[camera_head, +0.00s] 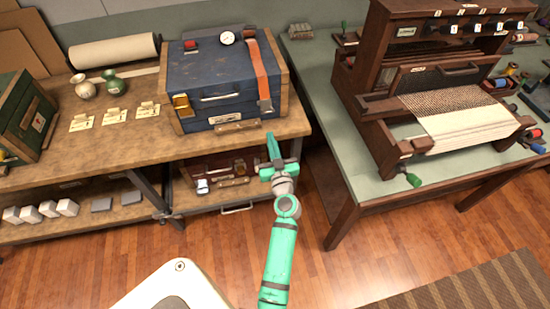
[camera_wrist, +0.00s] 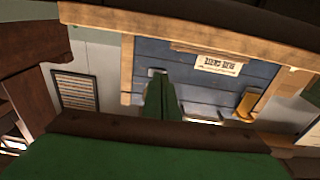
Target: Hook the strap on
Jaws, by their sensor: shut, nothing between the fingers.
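The blue trunk (camera_head: 205,75) with wooden edges stands on the left workbench. An orange strap (camera_head: 258,70) runs over its lid and hangs down the right part of its front, ending in a grey metal piece (camera_head: 265,106). My gripper (camera_head: 271,137) is shut and empty, just below and in front of the strap's end, apart from it. In the wrist view, my gripper (camera_wrist: 163,90) points at the upside-down trunk front (camera_wrist: 195,78). A small metal piece (camera_wrist: 157,72) shows at the fingertips; I cannot tell whether it is the strap's end or a catch. The orange strap is hidden there.
A brass latch (camera_head: 182,105) and a white label (camera_head: 234,117) are on the trunk's front. The workbench edge (camera_head: 230,140) lies close to my gripper. A wooden loom (camera_head: 440,90) stands on the green table to the right. Vases (camera_head: 113,81) stand left of the trunk.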

